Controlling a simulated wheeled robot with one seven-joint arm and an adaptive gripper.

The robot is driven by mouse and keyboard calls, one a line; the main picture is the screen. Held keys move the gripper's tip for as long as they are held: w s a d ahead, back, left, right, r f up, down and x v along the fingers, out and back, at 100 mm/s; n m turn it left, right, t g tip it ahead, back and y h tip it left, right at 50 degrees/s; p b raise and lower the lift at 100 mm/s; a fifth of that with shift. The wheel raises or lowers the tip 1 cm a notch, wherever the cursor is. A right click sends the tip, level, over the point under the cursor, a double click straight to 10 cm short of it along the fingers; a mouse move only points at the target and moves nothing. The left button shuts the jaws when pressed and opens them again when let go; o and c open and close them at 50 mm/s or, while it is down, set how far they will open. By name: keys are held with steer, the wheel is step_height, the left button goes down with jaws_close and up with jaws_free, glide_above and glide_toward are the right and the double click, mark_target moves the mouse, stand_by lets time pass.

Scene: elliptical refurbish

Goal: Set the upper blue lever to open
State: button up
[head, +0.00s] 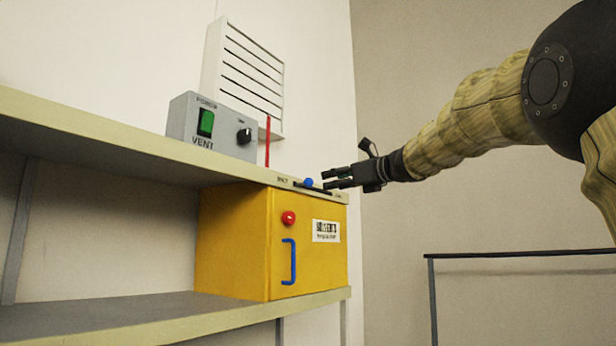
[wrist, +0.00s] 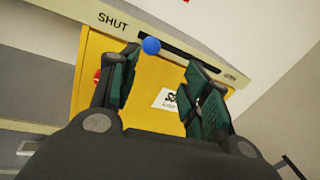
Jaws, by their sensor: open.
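The upper blue lever is a round blue knob (head: 308,182) on a dark slot along the front edge of the upper shelf. It also shows in the wrist view (wrist: 151,45), near the slot end marked SHUT; a small label at the right end is too blurred to read surely. My gripper (head: 327,179) is open and empty, just right of the knob in the head view. In the wrist view my gripper (wrist: 162,62) has its fingers spread, with the knob just beyond the left fingertip. Whether they touch is unclear.
Below the slot is a yellow cabinet (head: 235,240) with a red button (head: 289,217) and a lower blue handle (head: 289,262). A grey VENT box (head: 215,128) and a thin red rod (head: 267,142) stand on the upper shelf (head: 100,125). A dark rail (head: 520,254) is at right.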

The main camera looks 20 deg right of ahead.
mark_target(312, 182)
steer(key=p+x, duration=0.3)
steer(key=a+p+x, duration=0.1)
steer(key=p+x, duration=0.5)
steer(key=p, duration=0.1)
steer(key=shift+s+a+r, duration=0.2)
steer(key=shift+a+r, duration=0.15)
steer(key=shift+w+a+f, duration=0.15)
steer(key=shift+w, duration=0.2)
steer(key=shift+s, duration=0.1)
jaws_close()
